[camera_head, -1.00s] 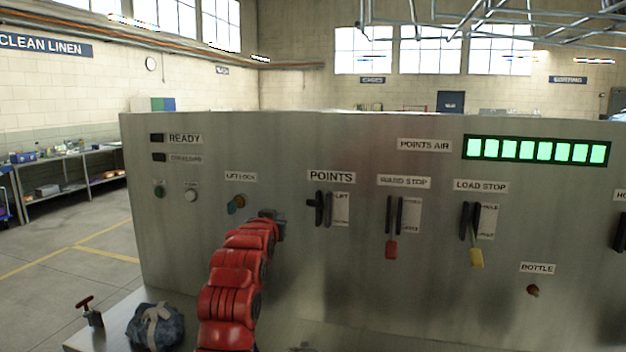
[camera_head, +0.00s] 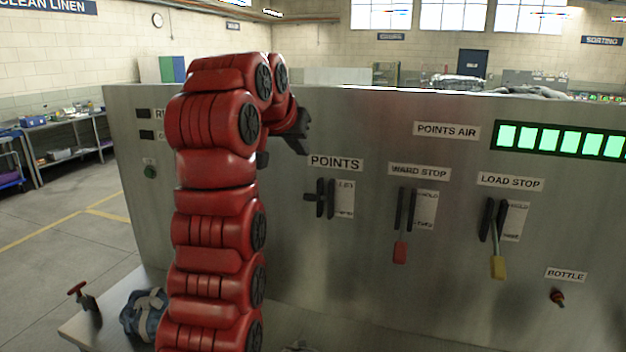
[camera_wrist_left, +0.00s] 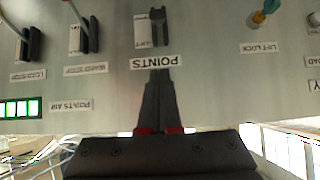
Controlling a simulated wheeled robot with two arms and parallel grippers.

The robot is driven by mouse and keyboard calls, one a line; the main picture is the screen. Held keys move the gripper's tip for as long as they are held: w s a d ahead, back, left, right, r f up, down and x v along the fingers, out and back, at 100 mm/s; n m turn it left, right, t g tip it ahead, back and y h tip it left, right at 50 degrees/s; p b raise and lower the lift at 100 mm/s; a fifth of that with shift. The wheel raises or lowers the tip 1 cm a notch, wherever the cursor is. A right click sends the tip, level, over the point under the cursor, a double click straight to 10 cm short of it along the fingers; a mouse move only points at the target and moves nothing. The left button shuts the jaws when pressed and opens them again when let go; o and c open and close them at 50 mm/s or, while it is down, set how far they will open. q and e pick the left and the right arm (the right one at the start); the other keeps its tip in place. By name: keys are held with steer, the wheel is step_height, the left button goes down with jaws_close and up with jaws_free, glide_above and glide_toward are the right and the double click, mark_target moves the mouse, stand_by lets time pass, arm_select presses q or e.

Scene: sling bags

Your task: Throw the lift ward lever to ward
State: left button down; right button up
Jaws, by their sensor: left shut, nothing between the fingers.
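The black points lever (camera_head: 312,197) sits in a slotted black mount under the POINTS label on the grey metal panel. Its short handle sticks out around the mount's mid-height; its exact position is hard to tell. A white plate (camera_head: 345,198) beside it has small words, the upper one looking like LIFT. The lever also shows in the left wrist view (camera_wrist_left: 158,28), upside down. My left gripper (camera_head: 303,147) is shut and empty, above and slightly left of the lever, apart from it. In the left wrist view its fingertips (camera_wrist_left: 158,76) cover the edge of the POINTS label. My right gripper is out of view.
To the right are the red-handled ward stop lever (camera_head: 400,252) and yellow-handled load stop lever (camera_head: 497,266). A bottle knob (camera_head: 558,297) is lower right. The lift lock knob (camera_wrist_left: 258,17) shows in the left wrist view. A blue bundle (camera_head: 143,314) lies on the ledge.

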arm_select(q)
glide_above(318, 197)
steer(key=w, duration=0.1)
steer(key=f, duration=0.6)
steer(key=shift+w+a+f+p, duration=0.2)
steer(key=shift+a+f+p, duration=0.15)
steer(key=shift+a+f, duration=0.05)
steer(key=f+b, duration=0.1)
steer(key=s+f+b, duration=0.1)
steer(key=b, duration=0.1)
steer(key=shift+a+f, duration=0.15)
steer(key=shift+f, duration=0.15)
steer(key=shift+s+f, duration=0.1)
steer(key=shift+s, duration=0.1)
steer(key=shift+s+a+f+b, duration=0.2)
steer(key=shift+a+f+b, duration=0.05)
steer(key=shift+f+b, duration=0.15)
